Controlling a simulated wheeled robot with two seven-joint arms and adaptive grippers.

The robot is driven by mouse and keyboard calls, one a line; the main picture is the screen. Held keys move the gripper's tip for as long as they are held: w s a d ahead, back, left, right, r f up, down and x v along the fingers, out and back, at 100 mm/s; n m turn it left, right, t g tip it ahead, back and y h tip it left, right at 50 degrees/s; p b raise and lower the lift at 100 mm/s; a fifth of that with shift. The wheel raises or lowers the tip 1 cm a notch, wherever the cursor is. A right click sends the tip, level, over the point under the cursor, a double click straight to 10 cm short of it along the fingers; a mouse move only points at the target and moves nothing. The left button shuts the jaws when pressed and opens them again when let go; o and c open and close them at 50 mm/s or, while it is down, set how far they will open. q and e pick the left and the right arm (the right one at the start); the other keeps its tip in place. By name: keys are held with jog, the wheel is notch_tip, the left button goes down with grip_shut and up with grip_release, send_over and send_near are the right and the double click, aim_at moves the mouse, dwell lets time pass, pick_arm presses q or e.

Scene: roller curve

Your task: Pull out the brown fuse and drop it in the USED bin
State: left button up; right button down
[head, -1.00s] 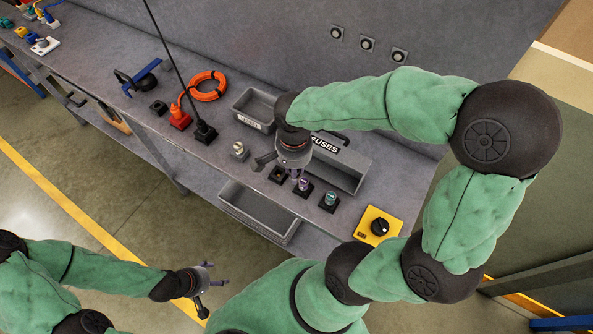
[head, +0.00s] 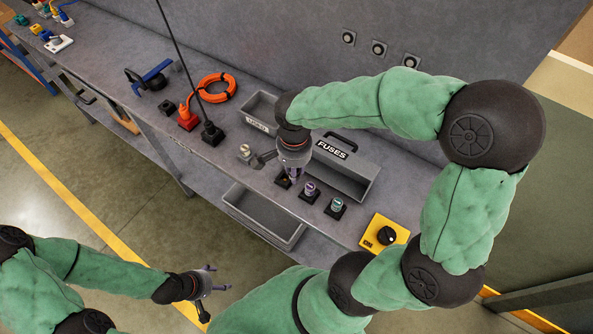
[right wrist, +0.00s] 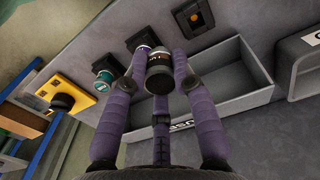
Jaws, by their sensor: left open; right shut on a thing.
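My right gripper (head: 291,174) is above the fuse row at the bench front. In the right wrist view its fingers (right wrist: 160,72) are shut on the brown fuse (right wrist: 159,78), a dark cylinder with a brownish band and pale lettering. The fuse is clear of its square socket (right wrist: 195,18), which shows an orange-brown centre. In the head view the gripper mostly hides the fuse. The grey USED bin (head: 254,122) stands behind and left of the gripper; its edge shows in the right wrist view (right wrist: 300,65). My left gripper (head: 208,281) is open and empty, away from the bench.
A purple fuse (head: 310,189) and a teal fuse (head: 336,205) stand in sockets to the right. The grey FUSES box (head: 350,183) is behind them. A yellow switch box (head: 378,229), orange coil (head: 213,83) and black cable plug (head: 212,134) are nearby. A grey tray (head: 240,208) is below.

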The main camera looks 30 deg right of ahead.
jog(key=shift+w+f+b, duration=0.3)
jog(key=shift+w+f, duration=0.15)
jog(key=shift+w, duration=0.25)
jog(key=shift+w+f+b, duration=0.35)
jog(key=shift+w+f, duration=0.05)
jog(key=shift+w, duration=0.35)
jog(key=shift+w+f+b, duration=0.3)
jog(key=shift+w+f, duration=0.15)
jog(key=shift+w, duration=0.25)
